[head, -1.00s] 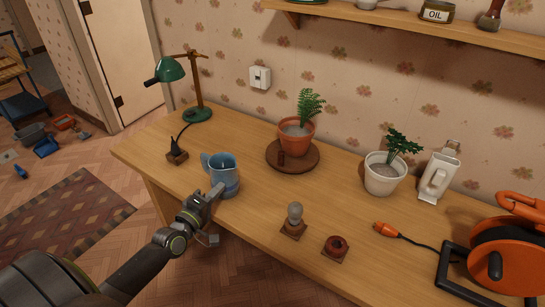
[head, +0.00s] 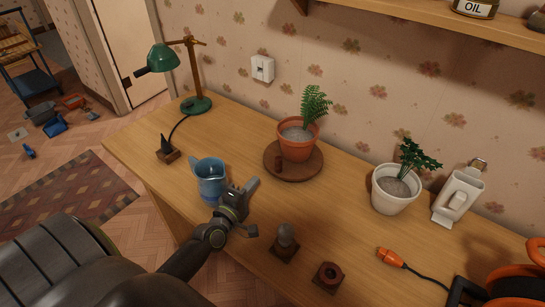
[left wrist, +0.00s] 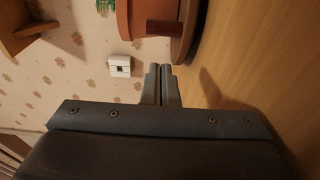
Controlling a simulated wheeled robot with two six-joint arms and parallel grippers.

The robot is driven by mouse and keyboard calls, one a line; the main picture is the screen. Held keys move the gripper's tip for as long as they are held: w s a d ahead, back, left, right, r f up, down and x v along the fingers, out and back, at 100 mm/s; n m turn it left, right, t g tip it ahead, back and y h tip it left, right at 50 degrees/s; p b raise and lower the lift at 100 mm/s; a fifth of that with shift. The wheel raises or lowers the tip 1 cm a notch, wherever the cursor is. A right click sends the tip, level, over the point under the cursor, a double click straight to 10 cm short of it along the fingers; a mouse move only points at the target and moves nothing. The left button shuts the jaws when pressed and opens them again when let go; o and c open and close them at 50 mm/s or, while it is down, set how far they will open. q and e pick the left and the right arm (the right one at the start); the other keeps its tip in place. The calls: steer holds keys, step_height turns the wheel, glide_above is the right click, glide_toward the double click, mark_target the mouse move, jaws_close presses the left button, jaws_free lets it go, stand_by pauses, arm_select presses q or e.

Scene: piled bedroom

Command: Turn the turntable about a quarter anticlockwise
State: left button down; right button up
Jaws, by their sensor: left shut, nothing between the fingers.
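The turntable is a round brown wooden disc (head: 293,174) on the desk, with a short dark peg (head: 278,160) standing at its left front. A terracotta pot (head: 297,147) with a green fern (head: 315,102) stands on it. My left gripper (head: 250,186) is in front of the turntable and to its left, just right of the blue mug, apart from the disc. Its fingers are together and empty. In the left wrist view the shut fingertips (left wrist: 161,72) point toward the reddish-brown turntable edge (left wrist: 188,30). My right gripper is not in view.
A blue mug (head: 209,180) stands close beside my left gripper. A grey-topped small object (head: 285,238) and a red-brown ring on a base (head: 328,274) are near the front edge. A white pot (head: 391,195) stands to the right. Bare desk lies between gripper and turntable.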

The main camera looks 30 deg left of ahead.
arm_select(q)
steer(key=shift+w+r, duration=0.2)
steer(key=shift+w, duration=0.4)
steer(key=w, duration=0.6)
steer(key=shift+w+a+f, duration=0.15)
steer(key=shift+w+a, duration=0.05)
steer(key=shift+w, duration=0.2)
steer(key=shift+w+a, duration=0.1)
steer(key=shift+w, duration=0.7)
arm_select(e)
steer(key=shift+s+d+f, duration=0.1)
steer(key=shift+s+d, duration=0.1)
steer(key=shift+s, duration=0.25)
arm_select(q)
steer(key=shift+d+r+n+y+p, duration=0.2)
steer(key=shift+n+y+p, duration=0.15)
steer(key=shift+p, duration=0.2)
steer(key=shift+s+d, duration=0.1)
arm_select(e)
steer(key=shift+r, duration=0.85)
arm_select(q)
steer(key=shift+d+f+y+p, duration=0.1)
steer(key=shift+y+p, duration=0.35)
steer(key=shift+p, duration=0.05)
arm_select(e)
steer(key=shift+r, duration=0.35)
